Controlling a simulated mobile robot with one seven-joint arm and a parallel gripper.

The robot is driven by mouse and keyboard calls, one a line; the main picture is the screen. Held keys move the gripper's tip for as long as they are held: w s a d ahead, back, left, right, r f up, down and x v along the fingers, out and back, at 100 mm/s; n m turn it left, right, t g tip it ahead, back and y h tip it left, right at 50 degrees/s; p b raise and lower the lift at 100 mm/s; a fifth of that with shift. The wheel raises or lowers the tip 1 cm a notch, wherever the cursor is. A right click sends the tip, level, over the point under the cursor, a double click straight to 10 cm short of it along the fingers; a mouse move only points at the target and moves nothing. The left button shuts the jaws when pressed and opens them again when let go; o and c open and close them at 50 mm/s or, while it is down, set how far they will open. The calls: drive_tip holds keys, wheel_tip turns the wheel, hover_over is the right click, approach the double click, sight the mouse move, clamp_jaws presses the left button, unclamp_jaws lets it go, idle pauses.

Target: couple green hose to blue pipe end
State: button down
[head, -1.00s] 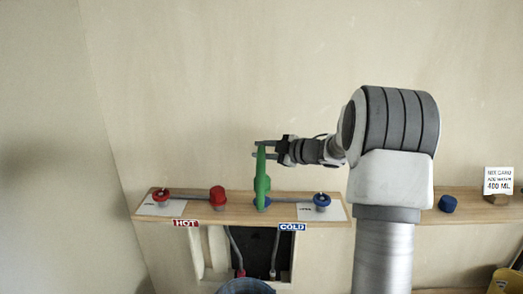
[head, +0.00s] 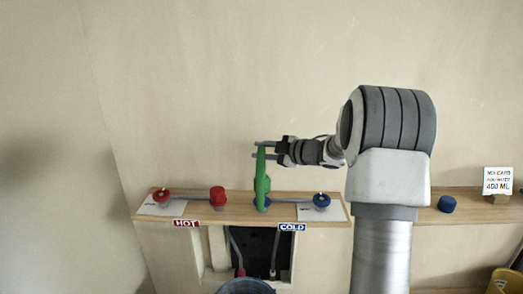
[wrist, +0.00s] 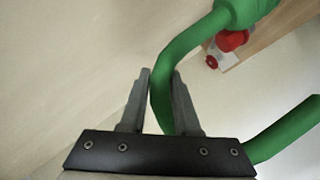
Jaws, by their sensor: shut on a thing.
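The green hose (head: 262,180) hangs upright in the head view. Its lower end is at the blue pipe end (head: 267,202) on the wooden ledge. Blue shows around the hose's foot, but I cannot tell whether it is fully seated. My gripper (head: 264,150) is shut on the hose near its top. In the wrist view the hose (wrist: 188,45) runs between the fingers of my gripper (wrist: 161,78) and widens to a thicker green end at the top. The blue pipe end is hidden there.
A red pipe end (head: 217,197), a red valve (head: 161,195) and a blue valve (head: 321,200) stand on the ledge (head: 240,216). A blue cap (head: 447,204) and a card reading 400 ML (head: 498,181) are at right. A bluish bucket (head: 246,286) stands below.

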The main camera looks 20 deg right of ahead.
drive_tip(key=shift+f+b, duration=1.4)
drive_tip(key=shift+f, duration=0.75)
drive_tip(key=c, duration=0.6)
unclamp_jaws()
drive_tip(key=shift+o, duration=0.2)
drive_tip(key=shift+s+d, duration=0.1)
drive_tip(key=b+v, duration=0.1)
drive_tip(key=v, duration=1.6)
drive_tip(key=shift+s+b, duration=0.1)
drive_tip(key=shift+b, duration=0.2)
